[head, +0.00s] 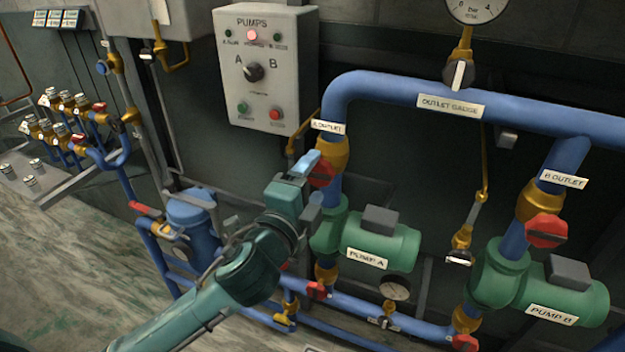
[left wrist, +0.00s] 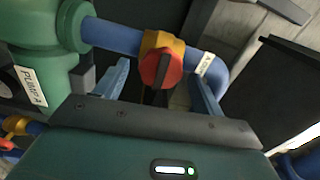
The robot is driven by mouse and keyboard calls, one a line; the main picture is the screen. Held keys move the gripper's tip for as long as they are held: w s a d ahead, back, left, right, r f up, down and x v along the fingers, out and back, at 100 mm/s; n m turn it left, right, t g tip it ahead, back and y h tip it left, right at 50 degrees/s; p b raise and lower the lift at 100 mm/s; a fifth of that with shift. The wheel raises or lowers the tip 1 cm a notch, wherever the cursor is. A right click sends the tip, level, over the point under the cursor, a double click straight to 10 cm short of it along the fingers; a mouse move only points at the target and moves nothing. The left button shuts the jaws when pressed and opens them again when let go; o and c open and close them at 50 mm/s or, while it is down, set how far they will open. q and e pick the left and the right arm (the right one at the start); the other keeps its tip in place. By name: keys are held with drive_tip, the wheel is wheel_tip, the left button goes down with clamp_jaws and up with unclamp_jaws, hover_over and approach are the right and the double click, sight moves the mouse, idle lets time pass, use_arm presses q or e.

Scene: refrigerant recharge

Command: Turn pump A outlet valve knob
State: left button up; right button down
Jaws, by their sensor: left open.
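The pump A outlet valve knob (head: 321,174) is red, on a brass valve body (head: 334,152) in the blue pipe under the A outlet label (head: 328,126). My left gripper (head: 310,180) is at this knob, partly covering it. In the left wrist view the red knob (left wrist: 161,68) stands between the two open light-blue fingers (left wrist: 158,92), with a gap on each side. The knob seems to lie at or just beyond the fingertips; contact does not show. Pump A (head: 382,240) is green and sits below right of the valve. My right gripper is not in view.
The grey pumps control box (head: 265,65) hangs on the wall above. Pump B (head: 540,285) and its red outlet knob (head: 546,231) are at the right. The blue header pipe (head: 400,92) runs above. A blue vessel (head: 192,222) stands left of my gripper.

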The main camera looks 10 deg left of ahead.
use_arm(q)
drive_tip(key=s+a, duration=0.1)
drive_tip(key=s, duration=0.5)
drive_tip(key=shift+s+a, duration=0.15)
drive_tip(key=s+f+n+g, duration=0.2)
drive_tip(key=f+n, duration=0.2)
drive_tip(key=f, duration=0.6)
drive_tip(key=s+f+n+g, duration=0.2)
drive_tip(key=f+n+g, duration=0.15)
drive_tip(key=f, duration=0.55)
drive_tip(key=s+a+f+n+g, duration=0.2)
drive_tip(key=s+a+f+n, duration=0.2)
drive_tip(key=s+f+n, duration=0.5)
wheel_tip(320, 180, down, 5)
drive_tip(key=shift+s+r+y, duration=0.2)
drive_tip(key=shift+s+y, duration=0.1)
drive_tip(key=shift+s, duration=0.25)
drive_tip(key=shift+d, duration=0.1)
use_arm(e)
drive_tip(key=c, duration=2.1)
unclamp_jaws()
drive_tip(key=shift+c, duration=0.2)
